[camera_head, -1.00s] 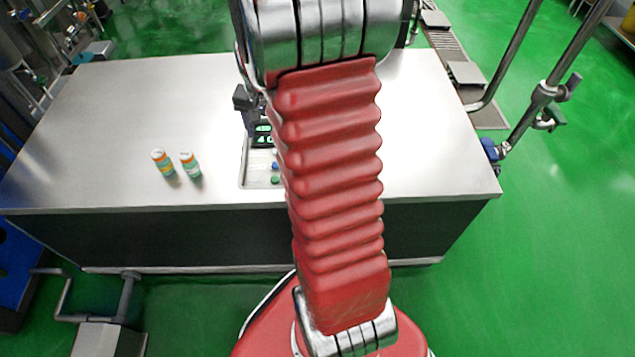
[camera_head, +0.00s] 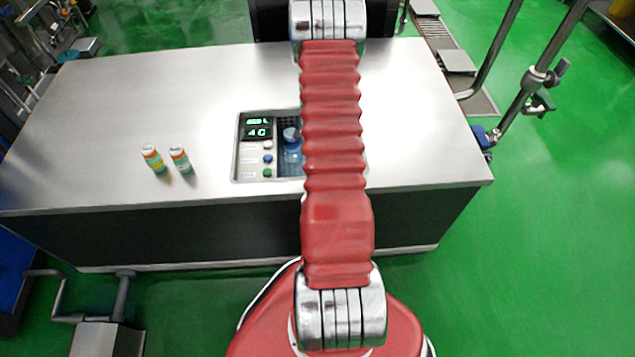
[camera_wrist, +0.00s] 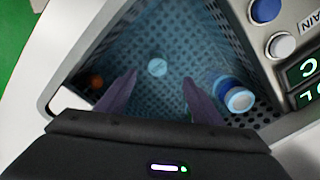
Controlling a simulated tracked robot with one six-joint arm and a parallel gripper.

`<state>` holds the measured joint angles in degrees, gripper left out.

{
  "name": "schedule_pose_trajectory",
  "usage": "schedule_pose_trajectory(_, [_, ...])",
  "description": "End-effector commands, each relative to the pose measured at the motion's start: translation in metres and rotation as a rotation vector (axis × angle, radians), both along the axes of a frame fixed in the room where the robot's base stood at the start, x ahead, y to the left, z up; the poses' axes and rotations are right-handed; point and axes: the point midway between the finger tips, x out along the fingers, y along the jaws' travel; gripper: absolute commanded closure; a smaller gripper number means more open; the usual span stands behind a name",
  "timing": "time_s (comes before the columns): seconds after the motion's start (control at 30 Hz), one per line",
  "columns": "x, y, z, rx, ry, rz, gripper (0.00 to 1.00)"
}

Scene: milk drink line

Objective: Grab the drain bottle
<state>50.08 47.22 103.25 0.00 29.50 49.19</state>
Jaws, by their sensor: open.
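A bottle with a blue top and a pale ring (camera_wrist: 238,98) stands in the perforated basin (camera_wrist: 205,40), on the right side in the wrist view. In the head view its blue and white top (camera_head: 291,134) shows in the basin, just left of my arm. My gripper (camera_wrist: 160,88) is open above the basin, with nothing between its two dark fingers. The bottle lies to the right of the right finger, apart from it. My gripper is not visible in the head view.
A control panel (camera_head: 254,150) with green displays and buttons borders the basin on the left. Two orange-and-green bottles, one (camera_head: 152,158) and another (camera_head: 180,158), stand on the steel counter (camera_head: 90,120). A pale round disc (camera_wrist: 157,67) lies on the basin floor. Much of the counter is clear.

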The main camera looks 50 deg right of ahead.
Motion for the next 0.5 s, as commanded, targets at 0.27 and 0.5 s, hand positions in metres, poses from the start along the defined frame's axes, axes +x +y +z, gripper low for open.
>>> schedule_pose_trajectory(0.27, [-0.0014, -0.0017, -0.0025, 0.000, 0.000, -0.007, 0.40])
schedule_pose_trajectory(0.5, [-0.0016, -0.0012, -0.0111, 0.001, 0.002, -0.006, 0.40])
